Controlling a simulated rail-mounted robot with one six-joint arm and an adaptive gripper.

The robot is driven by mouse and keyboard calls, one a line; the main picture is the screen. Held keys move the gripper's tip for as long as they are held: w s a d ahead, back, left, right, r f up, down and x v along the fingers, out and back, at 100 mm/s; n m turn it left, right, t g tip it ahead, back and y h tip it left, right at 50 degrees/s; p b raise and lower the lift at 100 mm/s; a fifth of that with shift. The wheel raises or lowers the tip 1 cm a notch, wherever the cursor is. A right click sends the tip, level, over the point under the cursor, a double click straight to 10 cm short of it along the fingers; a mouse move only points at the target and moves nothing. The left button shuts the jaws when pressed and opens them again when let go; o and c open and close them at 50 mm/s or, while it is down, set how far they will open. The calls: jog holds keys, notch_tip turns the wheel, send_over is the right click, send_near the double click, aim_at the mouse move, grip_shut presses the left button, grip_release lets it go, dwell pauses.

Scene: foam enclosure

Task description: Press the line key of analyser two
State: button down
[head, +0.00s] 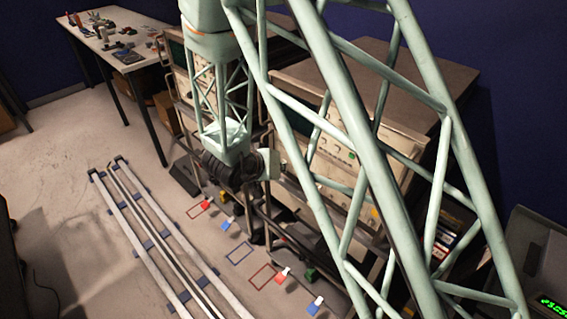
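Two rack instruments with pale front panels stand along the wall on the right. The nearer instrument (345,153) is partly hidden behind my green lattice arm. The farther instrument (236,88) shows between the arm links. I cannot tell which is analyser two, and no line key or label is readable. My gripper (270,164) is at the end of the arm, in front of the racks near the gap between the two panels. It is small and dark here; its fingers cannot be made out, nor any contact with a panel.
A white workbench (112,38) with small items stands at the back left. Pale rails (150,235) run along the floor. Coloured floor outlines (262,277) and red and blue pieces (316,305) lie beside the racks. A dark device with green digits (551,303) is at lower right.

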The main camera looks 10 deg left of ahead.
jog(key=shift+w+d+p, duration=0.25)
jog(key=shift+w+p, duration=0.1)
jog(key=shift+w, duration=0.05)
dwell(0.7)
jog(key=shift+s+a+p, duration=0.3)
jog(key=shift+s+p, duration=0.15)
jog(key=shift+s, duration=0.05)
dwell(0.4)
jog(key=shift+s+a+p, duration=0.35)
jog(key=shift+s+a, duration=0.15)
jog(key=shift+s, duration=0.3)
jog(key=shift+s+a+p, duration=0.3)
jog(key=shift+s+a, duration=0.2)
jog(key=shift+s, duration=0.35)
jog(key=shift+s+a+p, duration=0.35)
jog(key=shift+s+a, duration=0.15)
jog(key=shift+s, duration=0.3)
